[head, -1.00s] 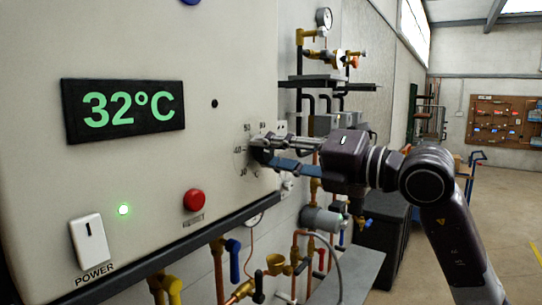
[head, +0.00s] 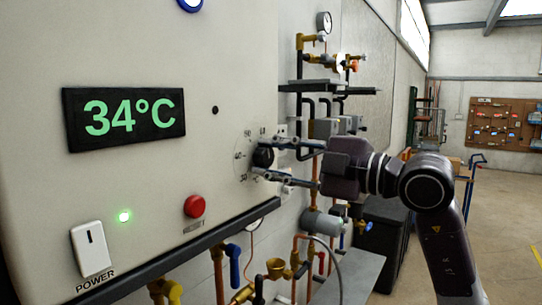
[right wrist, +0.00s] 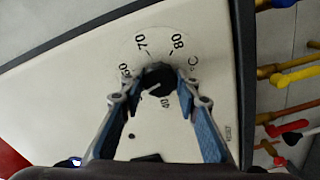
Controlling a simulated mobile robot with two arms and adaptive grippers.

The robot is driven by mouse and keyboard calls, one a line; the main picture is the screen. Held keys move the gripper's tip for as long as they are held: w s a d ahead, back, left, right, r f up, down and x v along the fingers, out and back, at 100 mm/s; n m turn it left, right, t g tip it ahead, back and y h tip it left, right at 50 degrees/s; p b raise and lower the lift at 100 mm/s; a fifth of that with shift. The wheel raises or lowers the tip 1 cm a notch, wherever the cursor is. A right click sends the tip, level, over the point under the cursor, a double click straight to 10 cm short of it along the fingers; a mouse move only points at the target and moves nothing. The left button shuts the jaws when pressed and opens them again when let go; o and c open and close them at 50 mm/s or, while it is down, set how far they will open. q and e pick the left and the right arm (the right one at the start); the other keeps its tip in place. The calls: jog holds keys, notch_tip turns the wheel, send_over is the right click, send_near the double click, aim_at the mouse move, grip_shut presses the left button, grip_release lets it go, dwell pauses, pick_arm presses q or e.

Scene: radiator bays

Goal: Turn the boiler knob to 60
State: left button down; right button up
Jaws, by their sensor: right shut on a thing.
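The boiler knob (head: 263,157) is a dark round knob on the front of the pale boiler, with a printed temperature scale around it. My right gripper (head: 271,159) has one finger above the knob and one below it. In the right wrist view the two blue-padded fingers close on either side of the knob (right wrist: 158,78). A pale mark on the knob points to the lower left there, and 70, 80 and 40 are readable around it. The green display (head: 124,118) reads 34°C. My left gripper is not in view.
A red button (head: 194,206), a lit green lamp (head: 124,216) and a white power switch (head: 91,247) sit on the boiler front. Pipes and valves (head: 273,268) run below and beside it. Open floor lies at the right.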

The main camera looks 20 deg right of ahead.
jog(key=m+p, duration=0.1)
jog(key=m, duration=0.3)
jog(key=shift+r+p, duration=0.1)
jog(key=shift+p, duration=0.3)
jog(key=shift+m+p, duration=0.95)
jog(key=shift+m, duration=0.95)
jog(key=o, duration=1.2)
jog(key=shift+d, duration=0.1)
jog(key=v, duration=1.2)
